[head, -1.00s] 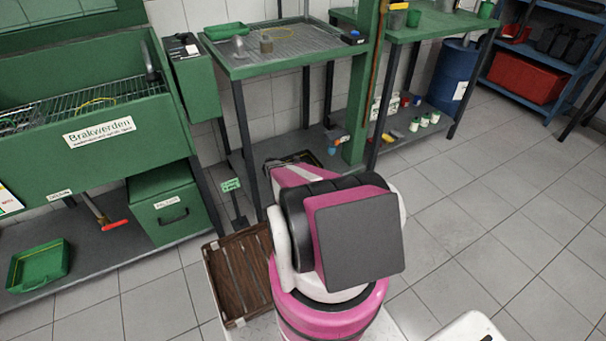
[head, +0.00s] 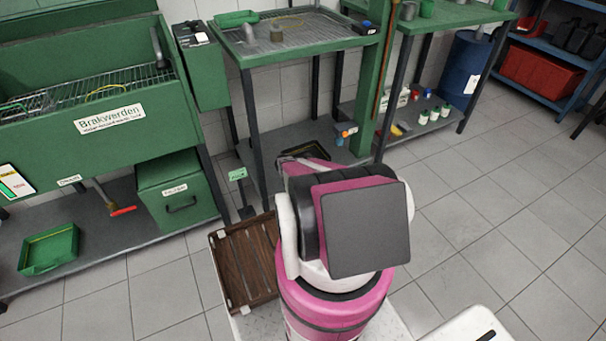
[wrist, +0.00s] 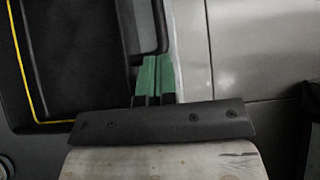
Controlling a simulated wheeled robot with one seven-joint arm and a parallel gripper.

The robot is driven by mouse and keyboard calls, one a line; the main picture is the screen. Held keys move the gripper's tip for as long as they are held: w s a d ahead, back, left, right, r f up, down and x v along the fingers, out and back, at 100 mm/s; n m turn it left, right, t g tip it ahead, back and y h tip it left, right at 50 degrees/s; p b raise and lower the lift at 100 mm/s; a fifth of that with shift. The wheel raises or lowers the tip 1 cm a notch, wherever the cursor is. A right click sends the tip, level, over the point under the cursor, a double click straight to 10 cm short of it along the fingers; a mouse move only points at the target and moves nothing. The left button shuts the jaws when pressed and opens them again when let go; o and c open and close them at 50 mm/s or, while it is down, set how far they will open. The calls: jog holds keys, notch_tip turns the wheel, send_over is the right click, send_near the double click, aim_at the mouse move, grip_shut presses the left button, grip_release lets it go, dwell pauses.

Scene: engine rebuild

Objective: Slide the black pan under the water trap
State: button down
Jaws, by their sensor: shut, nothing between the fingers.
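The black pan (head: 322,149) lies on the lower shelf of the middle green table, partly hidden behind my arm. It fills the left of the wrist view (wrist: 75,50), with a yellow line along its inside edge. A small orange-and-blue fitting (head: 347,132) by the green post, to the right of the pan, seems to be the water trap; it is too small to be sure. My gripper (wrist: 155,75) is shut and empty, close beside the pan's right side; I cannot tell whether they touch. My arm hides it in the head view.
The green post (head: 369,110) and the table's dark front leg (head: 255,140) flank the shelf opening. Bottles (head: 434,113) stand on the shelf to the right. A brown slatted tray (head: 246,262) is beside my arm's base. Floor at the right is clear.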

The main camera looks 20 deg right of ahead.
jog(key=d, duration=1.1)
jog(key=shift+w+d, duration=0.15)
jog(key=shift+w, duration=0.15)
dwell(0.4)
